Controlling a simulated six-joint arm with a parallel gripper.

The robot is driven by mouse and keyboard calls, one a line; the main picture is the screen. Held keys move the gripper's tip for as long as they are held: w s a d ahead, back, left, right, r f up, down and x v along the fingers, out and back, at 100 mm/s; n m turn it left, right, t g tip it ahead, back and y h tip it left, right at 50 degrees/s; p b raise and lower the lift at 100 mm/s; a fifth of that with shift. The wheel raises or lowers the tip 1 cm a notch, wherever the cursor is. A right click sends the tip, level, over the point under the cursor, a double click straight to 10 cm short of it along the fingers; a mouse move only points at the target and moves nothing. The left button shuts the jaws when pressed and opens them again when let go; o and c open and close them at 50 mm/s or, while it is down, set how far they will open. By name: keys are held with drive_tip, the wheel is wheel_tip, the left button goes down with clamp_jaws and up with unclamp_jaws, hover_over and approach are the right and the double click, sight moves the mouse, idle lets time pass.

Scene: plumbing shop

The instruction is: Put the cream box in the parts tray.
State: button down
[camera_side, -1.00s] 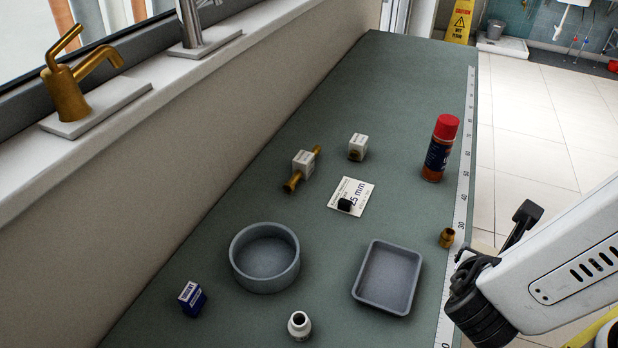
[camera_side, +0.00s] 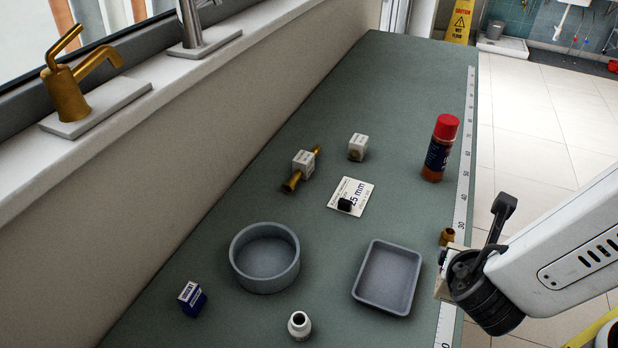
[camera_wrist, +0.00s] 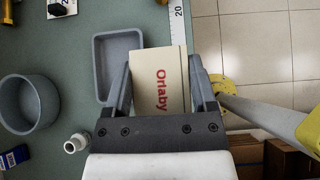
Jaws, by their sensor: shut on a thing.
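The cream box (camera_wrist: 162,85) with red "Ortaby" lettering is between my gripper's fingers in the wrist view. My gripper (camera_wrist: 160,72) is shut on it. In the side view a small part of the box (camera_side: 441,284) shows past my gripper, at the right edge of the bench; the rest is hidden. The parts tray, a shallow grey rectangular tray (camera_side: 387,277), lies empty on the bench just left of the box. The tray (camera_wrist: 103,67) also shows in the wrist view, left of and partly behind the box.
A round grey bowl (camera_side: 264,258) stands left of the tray. A white fitting (camera_side: 299,325) and a blue box (camera_side: 192,298) are near the front. A brass fitting (camera_side: 447,237) is close to my gripper. A red-capped bottle (camera_side: 440,148) stands farther back.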

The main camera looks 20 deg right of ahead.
drive_tip(key=shift+w+a+f, duration=0.6)
drive_tip(key=shift+w+f, duration=0.7)
drive_tip(key=shift+w, duration=0.3)
drive_tip(key=shift+w+a+f, duration=0.65)
drive_tip(key=shift+w+f, duration=0.7)
drive_tip(key=shift+w, duration=0.3)
drive_tip(key=shift+w+a+f, duration=0.6)
drive_tip(key=shift+w+f, duration=0.7)
drive_tip(key=shift+w, duration=0.3)
drive_tip(key=shift+f, duration=0.1)
drive_tip(key=shift+w+f, duration=0.25)
drive_tip(key=shift+f, duration=1.5)
drive_tip(key=shift+f, duration=0.15)
unclamp_jaws()
